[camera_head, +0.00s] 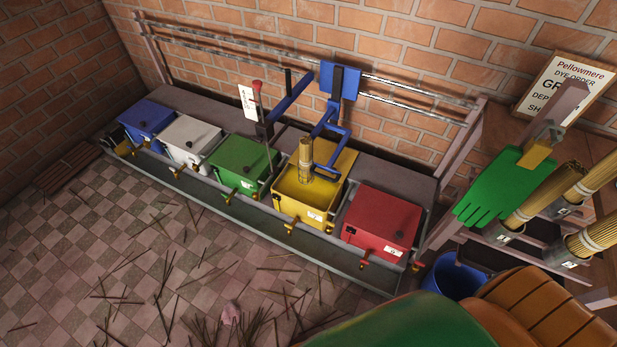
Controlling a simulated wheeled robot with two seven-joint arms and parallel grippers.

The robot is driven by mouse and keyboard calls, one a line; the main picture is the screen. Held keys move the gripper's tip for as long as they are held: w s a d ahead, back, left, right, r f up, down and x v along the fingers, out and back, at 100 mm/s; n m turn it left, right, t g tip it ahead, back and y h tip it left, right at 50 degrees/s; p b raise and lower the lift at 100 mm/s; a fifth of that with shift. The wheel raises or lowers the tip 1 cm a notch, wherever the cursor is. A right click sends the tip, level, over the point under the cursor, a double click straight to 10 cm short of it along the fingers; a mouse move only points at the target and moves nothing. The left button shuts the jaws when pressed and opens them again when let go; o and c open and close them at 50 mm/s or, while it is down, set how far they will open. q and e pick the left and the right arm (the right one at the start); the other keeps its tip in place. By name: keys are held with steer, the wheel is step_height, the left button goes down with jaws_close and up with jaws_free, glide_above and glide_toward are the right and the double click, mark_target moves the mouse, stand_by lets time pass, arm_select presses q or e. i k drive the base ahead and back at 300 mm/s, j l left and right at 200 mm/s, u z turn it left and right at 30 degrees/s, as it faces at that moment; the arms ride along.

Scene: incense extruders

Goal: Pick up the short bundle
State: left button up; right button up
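Several tan stick bundles are in view. One bundle (305,160) stands upright in the open yellow tank (312,207), beside a blue crank-shaped bracket (328,135). Three more bundles, a left one (548,192), an upper one (598,176) and a lower one (594,238), lean in grey metal cups at the right. The upper and lower ones are cut off by the right edge, so I cannot tell which of these three is shortest. Neither of my grippers shows.
Closed blue (146,117), white (188,137), green (243,163) and red (382,220) tanks stand in the row. A green glove (490,188) hangs before a sign (566,88). A blue bucket (452,277) is below. Loose sticks litter the floor.

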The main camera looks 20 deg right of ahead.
mark_target(306, 141)
steer(key=i+j+z, duration=0.6)
steer(key=i+j, duration=0.15)
steer(key=j, duration=0.15)
steer(key=i+j+z, duration=0.2)
steer(key=j, duration=0.2)
steer(key=i+j+z, duration=0.2)
steer(key=j, duration=0.2)
steer(key=i+j+z, duration=0.2)
steer(key=j, duration=0.2)
steer(key=k, duration=0.1)
